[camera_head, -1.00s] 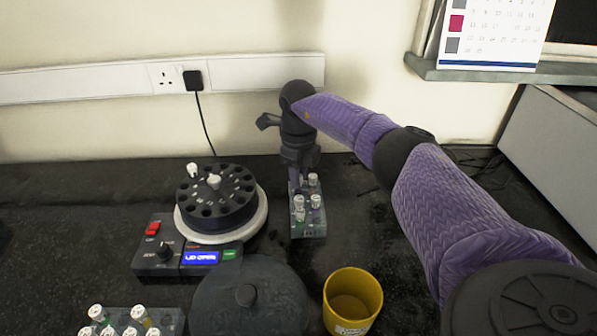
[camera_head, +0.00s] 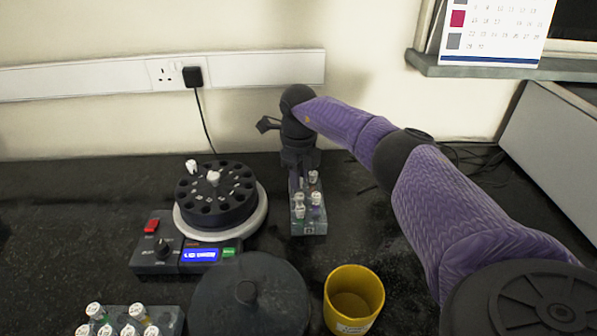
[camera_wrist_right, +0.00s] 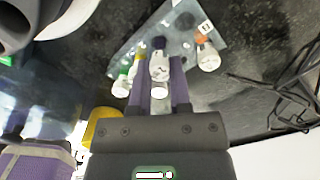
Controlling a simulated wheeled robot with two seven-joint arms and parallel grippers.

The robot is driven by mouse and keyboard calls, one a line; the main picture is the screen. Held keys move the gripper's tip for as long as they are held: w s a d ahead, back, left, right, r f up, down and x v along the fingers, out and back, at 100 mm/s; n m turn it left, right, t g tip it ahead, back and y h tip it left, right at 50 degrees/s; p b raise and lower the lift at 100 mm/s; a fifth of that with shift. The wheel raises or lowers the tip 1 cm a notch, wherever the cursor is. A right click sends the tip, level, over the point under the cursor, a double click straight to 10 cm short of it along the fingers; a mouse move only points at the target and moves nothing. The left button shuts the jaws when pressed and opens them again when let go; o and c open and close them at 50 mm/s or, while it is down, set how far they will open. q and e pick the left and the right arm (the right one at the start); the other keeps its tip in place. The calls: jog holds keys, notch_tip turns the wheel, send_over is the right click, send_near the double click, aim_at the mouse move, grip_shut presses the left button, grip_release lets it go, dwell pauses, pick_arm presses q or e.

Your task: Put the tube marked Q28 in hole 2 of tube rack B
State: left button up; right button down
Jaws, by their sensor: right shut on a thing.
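My right gripper (camera_head: 300,183) points down over the far part of a clear tube rack (camera_head: 308,229). In the right wrist view the rack (camera_wrist_right: 187,17) carries a label with a B. There my right gripper (camera_wrist_right: 161,75) is shut on a white-capped tube (camera_wrist_right: 158,69) between its two fingers. I cannot read the mark on its cap, nor tell how deep it sits in a hole. Other white-capped tubes stand in this rack, one with orange (camera_wrist_right: 208,57) and one with green (camera_wrist_right: 122,86). My left gripper is not in view.
A centrifuge with a dark rotor (camera_head: 216,196) holding a white-capped tube (camera_head: 192,166) stands left of the rack. A dark round lid (camera_head: 250,300) and a yellow cup (camera_head: 354,298) are in front. Another rack (camera_head: 172,318) with several tubes is at the front left.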

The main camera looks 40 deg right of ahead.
jog(key=shift+f, duration=0.5)
jog(key=shift+c, duration=2.4)
grip_release()
jog(key=o, duration=0.3)
jog(key=shift+r, duration=0.15)
notch_tip(320, 180, up, 3)
jog(key=shift+f+p, duration=0.1)
jog(key=shift+p, duration=0.85)
notch_tip(320, 180, up, 3)
jog(key=shift+r+p, duration=0.1)
jog(key=shift+p, duration=1.15)
